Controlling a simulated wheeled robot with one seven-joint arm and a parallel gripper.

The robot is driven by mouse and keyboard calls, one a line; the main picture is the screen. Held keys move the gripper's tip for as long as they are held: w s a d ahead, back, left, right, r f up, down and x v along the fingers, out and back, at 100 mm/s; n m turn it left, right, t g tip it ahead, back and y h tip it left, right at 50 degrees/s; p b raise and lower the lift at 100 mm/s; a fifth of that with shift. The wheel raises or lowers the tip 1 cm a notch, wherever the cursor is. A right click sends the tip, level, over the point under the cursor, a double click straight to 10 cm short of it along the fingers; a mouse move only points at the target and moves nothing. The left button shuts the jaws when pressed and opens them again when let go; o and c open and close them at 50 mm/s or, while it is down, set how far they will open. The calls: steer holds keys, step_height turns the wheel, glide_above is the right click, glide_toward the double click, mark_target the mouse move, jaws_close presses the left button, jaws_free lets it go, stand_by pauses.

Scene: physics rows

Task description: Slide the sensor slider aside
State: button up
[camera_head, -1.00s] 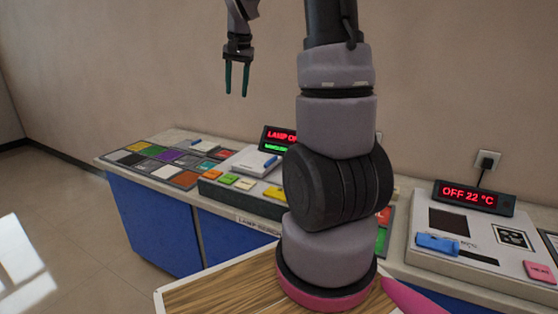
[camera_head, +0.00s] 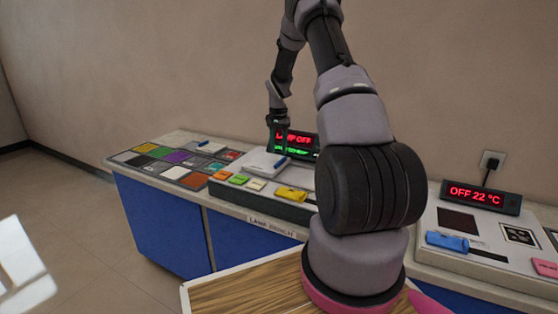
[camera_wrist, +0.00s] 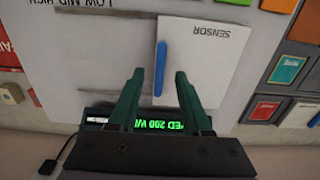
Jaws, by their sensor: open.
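The sensor slider is a white plate marked SENSOR (camera_wrist: 205,60) with a long blue handle (camera_wrist: 160,68) along its edge in the wrist view. In the head view the white plate (camera_head: 258,161) and its blue handle (camera_head: 282,162) sit on top of the lamp bench. My gripper (camera_wrist: 159,74) is open, with two green fingers. In the wrist view the handle shows in the gap between the fingertips; I cannot tell whether they touch it. In the head view my gripper (camera_head: 277,139) is low in front of the lamp display, its fingertips hard to make out.
The lamp display (camera_head: 298,141) stands just behind the slider. A board of colour samples (camera_head: 178,158) lies to the left. A second panel with a blue handle (camera_head: 447,241) and a temperature display (camera_head: 481,197) is at the right.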

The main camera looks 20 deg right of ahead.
mark_target(278, 162)
step_height(278, 162, down, 5)
steer(key=shift+f, duration=0.15)
jaws_close()
stand_by(1.5)
